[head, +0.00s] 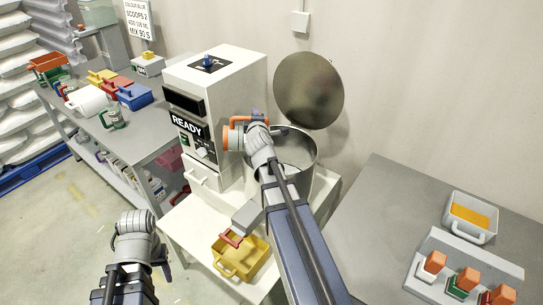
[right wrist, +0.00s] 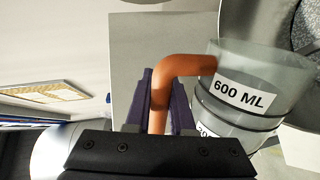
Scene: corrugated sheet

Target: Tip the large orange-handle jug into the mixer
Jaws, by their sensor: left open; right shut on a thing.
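My right gripper (head: 257,120) is shut on the orange handle (right wrist: 160,95) of a clear grey jug (right wrist: 262,70) labelled 600 ML. In the head view the orange handle (head: 233,133) shows at the mixer bowl's left rim; most of the jug is hidden behind my gripper. The mixer is a white cabinet (head: 228,75) reading READY, with a round metal bowl (head: 300,150) beside it. The round lid (head: 309,91) stands open behind the bowl. I cannot tell the jug's tilt or contents. My left gripper (head: 138,222) is open and empty at the lower left, away from the mixer.
A yellow bin (head: 240,272) sits at the front of the mixer stand. A grey table (head: 385,215) at right holds a tray (head: 486,230) of orange material and a rack of orange-topped items. The left bench (head: 150,130) holds coloured bins and jugs. The floor at lower left is clear.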

